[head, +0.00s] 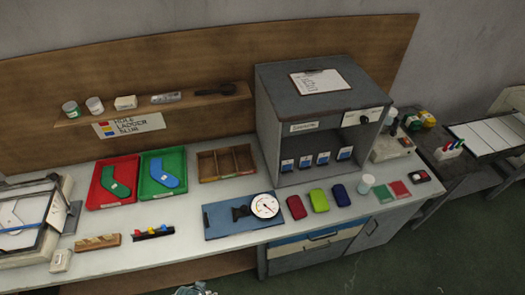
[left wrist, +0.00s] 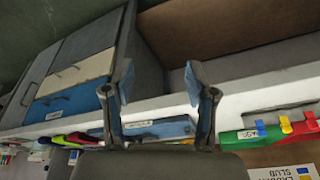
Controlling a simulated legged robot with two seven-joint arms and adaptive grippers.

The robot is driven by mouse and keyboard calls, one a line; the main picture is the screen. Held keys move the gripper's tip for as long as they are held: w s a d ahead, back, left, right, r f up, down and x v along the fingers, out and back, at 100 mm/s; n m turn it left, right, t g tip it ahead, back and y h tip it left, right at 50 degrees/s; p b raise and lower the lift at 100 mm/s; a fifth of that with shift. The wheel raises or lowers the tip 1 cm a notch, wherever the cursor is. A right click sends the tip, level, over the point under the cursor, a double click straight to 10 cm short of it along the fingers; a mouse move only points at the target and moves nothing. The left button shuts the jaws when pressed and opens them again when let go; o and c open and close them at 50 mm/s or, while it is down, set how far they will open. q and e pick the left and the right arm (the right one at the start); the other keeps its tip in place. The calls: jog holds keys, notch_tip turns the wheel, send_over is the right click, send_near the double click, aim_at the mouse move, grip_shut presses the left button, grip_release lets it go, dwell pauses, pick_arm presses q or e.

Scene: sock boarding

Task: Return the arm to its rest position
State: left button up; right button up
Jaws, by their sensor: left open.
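My left gripper (left wrist: 160,80) shows in the left wrist view with its two fingers spread apart and nothing between them. Beyond the fingers is the front edge of the workbench, seen upside down. In the head view a small grey and blue piece pokes in at the bottom edge, too little to tell surely what it is. My right gripper is in neither view. A green sock (head: 116,184) lies in the red tray (head: 94,194). A blue sock (head: 164,172) lies in the green tray (head: 178,155).
The bench (head: 190,240) also bears a blue board (head: 220,222) with a dial gauge (head: 265,205), a wooden divided box (head: 226,163), coloured cases and a grey cabinet (head: 280,110). A shelf (head: 150,108) hangs behind. Drawers (left wrist: 75,75) sit under the bench.

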pick_arm(q)
jog(key=s+f+g+b, duration=0.1)
jog(key=s+f, duration=0.1)
jog(key=f, duration=1)
jog(key=s+f, duration=0.2)
jog(key=f, duration=1)
jog(key=s+a+f+g+b, duration=0.1)
jog(key=s+a+f, duration=0.2)
jog(key=s+f, duration=1.2)
jog(key=shift+s+f+b, duration=0.25)
jog(key=shift+s+b, duration=0.05)
jog(key=shift+s, duration=0.45)
